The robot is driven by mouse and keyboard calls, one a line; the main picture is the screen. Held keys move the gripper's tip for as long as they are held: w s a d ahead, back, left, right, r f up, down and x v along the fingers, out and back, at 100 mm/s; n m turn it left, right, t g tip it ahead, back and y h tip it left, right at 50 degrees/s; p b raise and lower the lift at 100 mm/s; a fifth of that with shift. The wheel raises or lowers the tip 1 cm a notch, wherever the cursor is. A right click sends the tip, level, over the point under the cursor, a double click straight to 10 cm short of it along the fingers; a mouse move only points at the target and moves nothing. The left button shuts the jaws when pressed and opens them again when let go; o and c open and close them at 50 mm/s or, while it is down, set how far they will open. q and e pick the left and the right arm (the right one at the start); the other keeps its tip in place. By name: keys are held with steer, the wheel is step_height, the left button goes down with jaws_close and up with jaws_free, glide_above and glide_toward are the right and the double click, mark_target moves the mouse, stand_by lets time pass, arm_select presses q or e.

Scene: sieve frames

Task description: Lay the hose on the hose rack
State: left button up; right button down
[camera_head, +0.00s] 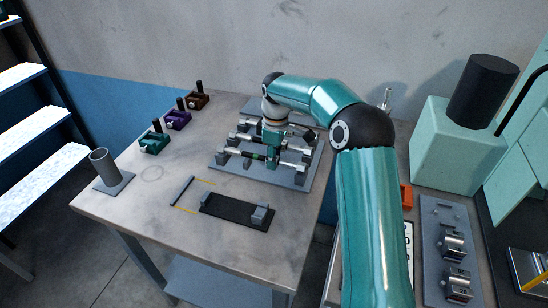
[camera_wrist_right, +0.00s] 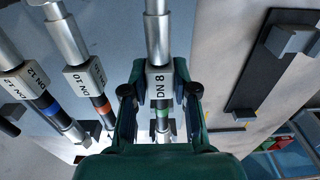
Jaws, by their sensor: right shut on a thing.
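My right gripper (camera_head: 271,147) reaches down over the front of the grey hose rack (camera_head: 292,183). In the right wrist view its fingers (camera_wrist_right: 160,100) are shut on a hose (camera_wrist_right: 158,40) with silver ends, a "DN 8" block and a green band. In the head view this hose (camera_head: 247,155) lies level along the front row of the rack, partly hidden by the gripper. I cannot tell whether it touches its supports. Two more hoses lie behind it, one with an orange band (camera_wrist_right: 103,105) and one with a blue band (camera_wrist_right: 47,104).
Green (camera_head: 153,142), purple (camera_head: 178,119) and brown (camera_head: 197,100) clamp-like blocks stand at the table's left. A grey tube stand (camera_head: 101,165) is at the left corner. A black base (camera_head: 233,212) lies in front of the rack. A mint machine (camera_head: 446,135) stands right.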

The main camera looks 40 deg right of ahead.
steer(key=shift+f, duration=0.3)
steer(key=c, duration=0.8)
jaws_free()
step_height(320, 180, up, 10)
steer(key=shift+s+d+r, duration=0.1)
steer(key=shift+r, duration=0.85)
steer(key=shift+s, duration=0.1)
